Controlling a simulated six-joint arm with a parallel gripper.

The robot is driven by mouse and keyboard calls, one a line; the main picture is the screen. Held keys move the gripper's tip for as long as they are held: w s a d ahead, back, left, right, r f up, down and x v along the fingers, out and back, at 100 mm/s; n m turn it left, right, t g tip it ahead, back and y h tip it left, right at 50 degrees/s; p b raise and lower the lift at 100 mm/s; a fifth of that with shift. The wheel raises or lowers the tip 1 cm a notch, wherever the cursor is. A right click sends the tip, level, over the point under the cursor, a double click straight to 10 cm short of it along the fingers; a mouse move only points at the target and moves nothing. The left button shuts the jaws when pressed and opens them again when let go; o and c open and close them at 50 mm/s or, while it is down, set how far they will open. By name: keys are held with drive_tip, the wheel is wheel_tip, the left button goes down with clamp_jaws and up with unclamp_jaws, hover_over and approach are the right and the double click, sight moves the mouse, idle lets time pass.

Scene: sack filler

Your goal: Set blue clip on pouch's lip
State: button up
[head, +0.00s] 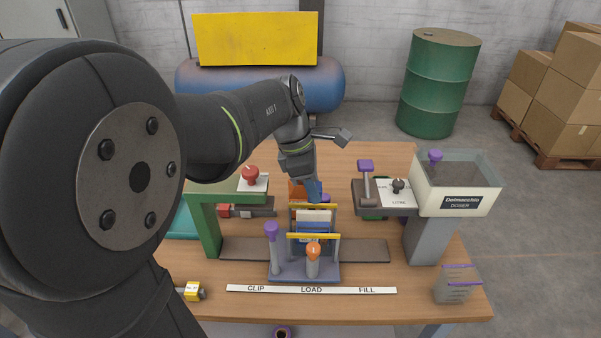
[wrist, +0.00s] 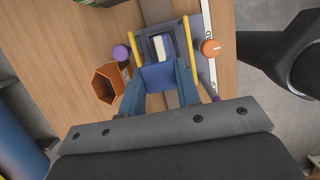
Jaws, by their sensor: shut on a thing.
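My gripper (wrist: 160,88) has blue fingers pointing down over the carriage (head: 305,272), where it also shows in the head view (head: 314,190). It is shut on a blue piece, which looks like the blue clip (wrist: 158,77). The clip lies just beside the pale pouch (wrist: 157,46) between the carriage's yellow bars. In the head view the pouch's pale top (head: 313,215) shows behind the front yellow bar (head: 313,236). Whether the clip touches the pouch's lip I cannot tell; the fingers partly hide it.
The carriage stands on a dark rail (head: 235,248) above the LOAD label. A purple-knobbed post (head: 272,232) and an orange knob (head: 313,250) rise near it. An orange hexagonal holder (wrist: 105,85) is close by. A green frame (head: 208,225) stands left, the doser (head: 460,195) right.

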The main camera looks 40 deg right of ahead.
sight(314, 211)
drive_tip(key=shift+f, duration=1.95)
drive_tip(key=shift+f, duration=0.15)
drive_tip(key=shift+f, duration=1.25)
drive_tip(key=o, duration=1)
drive_tip(key=v, duration=1.7)
drive_tip(key=shift+r, duration=0.2)
drive_tip(key=shift+w+f, duration=0.1)
